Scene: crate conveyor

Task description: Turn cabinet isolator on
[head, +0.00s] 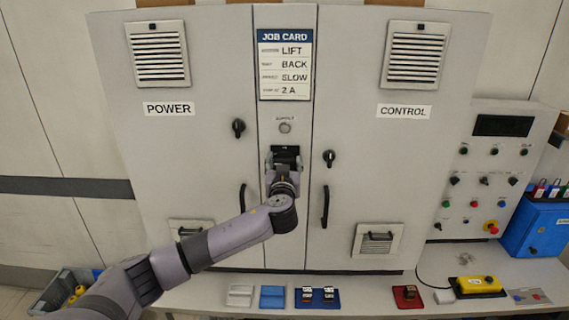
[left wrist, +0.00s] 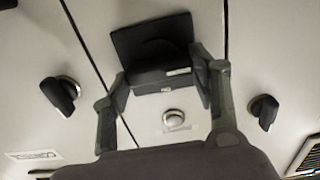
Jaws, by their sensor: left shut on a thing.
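The cabinet isolator (head: 286,150) is a dark plate with a black handle on the narrow middle panel, below the supply lamp (head: 285,128). My left gripper (head: 284,166) is in front of it and covers much of it in the head view. In the left wrist view, the two fingers of my left gripper (left wrist: 163,80) are on either side of the black handle block (left wrist: 158,78), shut on it. The dark plate (left wrist: 135,42) shows behind the handle. The lamp (left wrist: 174,117) looks pale, and I cannot tell whether it is lit. My right gripper is not in view.
POWER (head: 168,109) and CONTROL (head: 404,111) doors flank the panel, with black knobs (head: 238,127) (head: 329,157) and a door handle (head: 325,207) close by. A job card (head: 285,65) is above. Below, a shelf holds small trays (head: 272,297) and a yellow pendant (head: 478,285).

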